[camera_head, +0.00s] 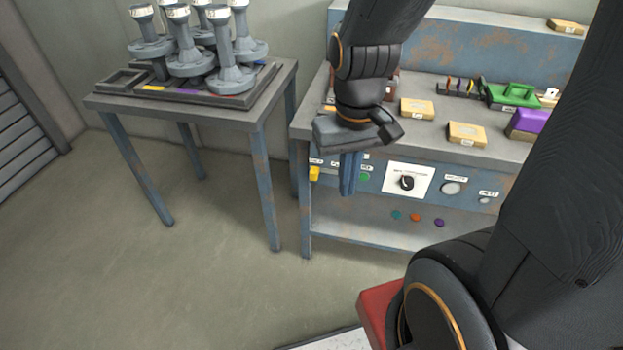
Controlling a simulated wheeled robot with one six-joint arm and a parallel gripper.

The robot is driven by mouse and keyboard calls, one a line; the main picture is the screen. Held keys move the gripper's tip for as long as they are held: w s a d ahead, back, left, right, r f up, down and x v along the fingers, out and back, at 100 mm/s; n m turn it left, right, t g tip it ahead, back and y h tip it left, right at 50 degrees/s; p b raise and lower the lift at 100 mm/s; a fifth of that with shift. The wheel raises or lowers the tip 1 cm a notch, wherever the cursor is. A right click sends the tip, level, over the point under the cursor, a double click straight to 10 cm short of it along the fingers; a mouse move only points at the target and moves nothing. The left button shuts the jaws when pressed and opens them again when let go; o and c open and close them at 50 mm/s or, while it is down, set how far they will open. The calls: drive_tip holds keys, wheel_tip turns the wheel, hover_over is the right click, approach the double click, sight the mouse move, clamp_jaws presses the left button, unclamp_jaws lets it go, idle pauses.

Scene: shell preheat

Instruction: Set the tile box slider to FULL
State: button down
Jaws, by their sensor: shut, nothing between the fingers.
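My gripper (348,190) points down in front of the workbench's front panel (470,170), with its blue fingers together and empty. To its left on the panel is a small yellow block (314,174) that may be a slider knob, apart from the fingers in the picture. The labels above it are too small to read, and my gripper covers the panel strip just right of it. I cannot tell for sure which part is the tile box slider or where it is set.
The panel also has a green button (364,177), a black rotary knob (407,183) and a round white part (451,188). Tan labelled blocks (417,108) stand on the bench. A side table (180,115) at left holds several grey stands. The floor between is clear.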

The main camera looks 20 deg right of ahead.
drive_tip(key=c, duration=2.2)
unclamp_jaws()
drive_tip(key=shift+w, duration=0.1)
drive_tip(key=o, duration=0.6)
drive_tip(key=shift+m+t+y, duration=0.6)
drive_tip(key=shift+t, duration=0.1)
drive_tip(key=w+a+p, duration=0.1)
drive_tip(key=w, duration=0.1)
drive_tip(key=w+a+p, duration=0.1)
drive_tip(key=w, duration=0.2)
drive_tip(key=w+a+p, duration=0.1)
drive_tip(key=w, duration=0.2)
drive_tip(key=shift+a+f, duration=0.3)
drive_tip(key=m+t+h+p, duration=0.25)
drive_tip(key=m+p, duration=0.25)
drive_tip(key=p, duration=0.4)
hover_over(314, 171)
drive_tip(key=s+a, duration=0.2)
drive_tip(key=s, duration=0.1)
wheel_tip(314, 171, down, 12)
drive_tip(key=shift+h, duration=0.45)
drive_tip(key=shift+x, duration=3.9)
drive_tip(key=shift+s, duration=0.15)
clamp_jaws()
